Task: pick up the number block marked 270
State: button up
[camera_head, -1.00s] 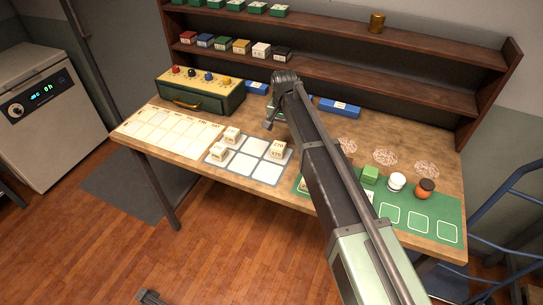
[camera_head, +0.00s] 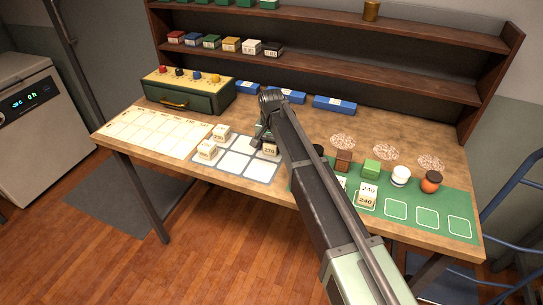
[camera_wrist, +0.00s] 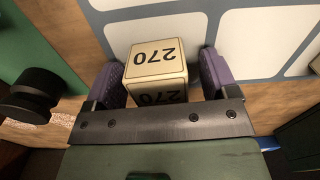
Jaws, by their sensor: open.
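The cream number block marked 270 (camera_wrist: 155,72) stands between the two purple fingers of my gripper (camera_wrist: 163,82) in the wrist view. The fingers are open, one on each side of the block, with a narrow gap on each side. In the head view the 270 block (camera_head: 270,150) stands at the right of the grey mat with white squares (camera_head: 235,163). My gripper (camera_head: 264,134) is beside and above it there, and my arm hides part of that area.
Two other cream blocks (camera_head: 207,150) stand at the mat's left. A 240 block (camera_head: 367,196), a green block (camera_head: 371,169) and round pieces stand on the green mat (camera_head: 455,205) to the right. A dark round knob-like piece (camera_wrist: 35,95) is left of the gripper.

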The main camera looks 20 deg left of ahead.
jog(key=shift+f, duration=0.1)
jog(key=c, duration=1)
jog(key=shift+p, duration=0.35)
